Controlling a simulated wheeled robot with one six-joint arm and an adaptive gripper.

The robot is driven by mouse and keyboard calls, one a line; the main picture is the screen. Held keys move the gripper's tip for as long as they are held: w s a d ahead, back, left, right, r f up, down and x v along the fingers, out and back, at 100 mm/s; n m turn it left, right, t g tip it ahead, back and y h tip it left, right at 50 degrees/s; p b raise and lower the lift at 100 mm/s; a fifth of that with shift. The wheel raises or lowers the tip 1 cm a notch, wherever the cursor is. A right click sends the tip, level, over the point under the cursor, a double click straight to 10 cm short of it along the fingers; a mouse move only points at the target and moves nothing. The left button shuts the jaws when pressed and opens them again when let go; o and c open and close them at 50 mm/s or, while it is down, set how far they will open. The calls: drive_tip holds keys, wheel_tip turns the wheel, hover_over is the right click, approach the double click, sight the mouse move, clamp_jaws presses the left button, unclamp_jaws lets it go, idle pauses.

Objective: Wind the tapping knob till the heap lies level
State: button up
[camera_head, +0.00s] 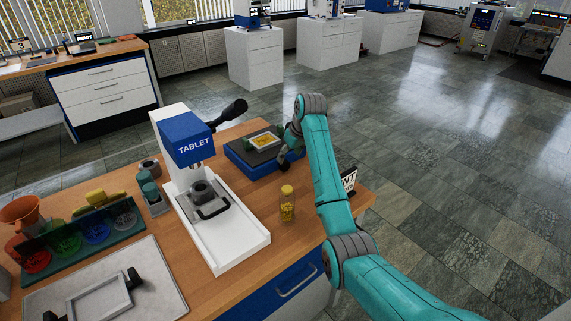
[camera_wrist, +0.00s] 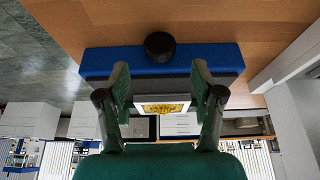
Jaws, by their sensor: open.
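A blue tapping unit (camera_head: 251,166) with a dark top stands on the wooden bench, beyond the tablet press. A small white tray on it holds a yellow heap (camera_head: 264,141); the heap also shows in the wrist view (camera_wrist: 165,108). I cannot tell how level the heap is. The round black tapping knob (camera_wrist: 160,46) sits at the unit's blue part (camera_wrist: 108,62) in the wrist view. My gripper (camera_wrist: 160,74) is open and empty, its green-padded fingers spread either side of the knob's line. In the head view my gripper (camera_head: 283,148) is at the unit's right side.
The white and blue tablet press (camera_head: 187,140) stands left of the unit. A yellow-filled jar (camera_head: 287,204) and a small sign (camera_head: 349,181) stand near my arm. Colored bowls in a rack (camera_head: 95,235) and a grey tray (camera_head: 160,300) are at left.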

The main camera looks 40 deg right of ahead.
sight(286, 162)
drive_tip(key=x, duration=0.5)
drive_tip(key=shift+w+f, duration=0.1)
drive_tip(key=shift+f, duration=0.3)
drive_tip(key=c, duration=1.1)
